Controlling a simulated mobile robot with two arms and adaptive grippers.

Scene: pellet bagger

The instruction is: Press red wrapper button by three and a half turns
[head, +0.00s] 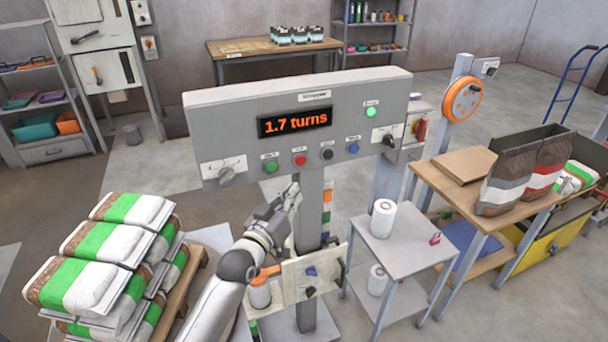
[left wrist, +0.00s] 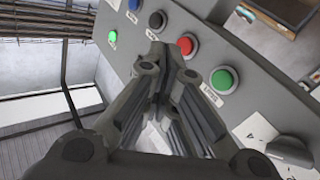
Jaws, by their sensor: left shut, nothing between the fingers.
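A grey control panel (head: 240,133) carries a display (head: 295,121) that reads "1.7 turns". Its row of buttons includes a green button (head: 271,166), a red button (head: 300,160), a black button (head: 327,153) and a blue button (head: 354,148). My left gripper (head: 294,190) is shut and empty, just below the red button in the head view. In the left wrist view the red button (left wrist: 187,45) shows just beyond the fingertips, partly covered by them. I cannot tell whether the fingertips touch it. My right gripper is not in view.
A selector knob (head: 226,175) is at the panel's left end, and a lit green lamp (head: 371,111) is at its upper right. Stacked bags (head: 88,283) stand at the left. A small grey table (head: 372,247) with rolls stands at the right of the post.

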